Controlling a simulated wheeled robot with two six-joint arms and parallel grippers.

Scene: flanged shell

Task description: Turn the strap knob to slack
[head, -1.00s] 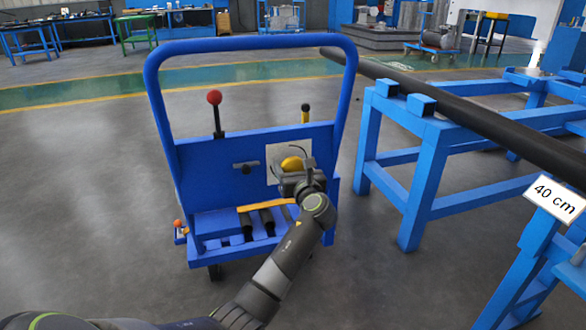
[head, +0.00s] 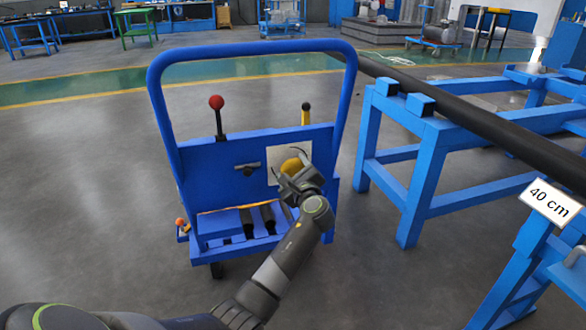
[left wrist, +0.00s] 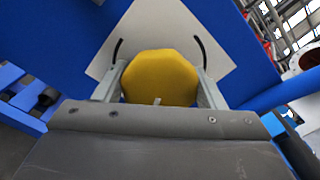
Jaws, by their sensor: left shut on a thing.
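The yellow knob (head: 291,165) sits on a pale square plate (head: 276,178) on the blue panel of the cart. In the left wrist view the knob (left wrist: 160,78) is many-sided and lies between my two fingers, with the pale plate (left wrist: 128,40) behind it turned at an angle. Two thin dark curved marks or wires flank the knob. My left gripper (head: 295,172) is shut on the knob, and partly hides it in the head view. My right gripper is not in view.
A blue stand (head: 420,190) bearing a long black pipe (head: 480,120) is at right.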

